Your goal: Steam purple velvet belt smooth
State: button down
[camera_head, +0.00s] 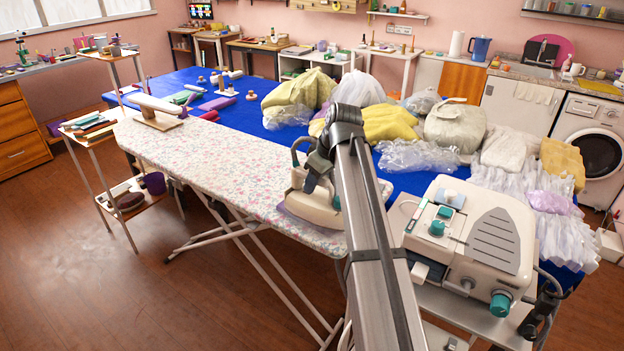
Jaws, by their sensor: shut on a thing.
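A cream steam iron (318,205) stands at the near right end of the floral ironing board (235,180). My gripper (317,172) reaches down from the arm and is shut at the iron's handle; the arm hides part of the iron. A pale lilac edge shows under the iron; I cannot tell whether it is cloth or the iron's rest.
A cream steam station (470,240) stands on a cart at the right. Bagged and folded garments (395,122) crowd the blue table (260,137). A sleeve board (155,105) sits at the board's far left end. A narrow trolley (100,140) stands left; the floor in front is open.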

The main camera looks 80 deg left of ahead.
jog(key=shift+r, duration=0.1)
dwell(0.3)
jog(key=shift+r, duration=3.5)
jog(key=shift+w, duration=0.1)
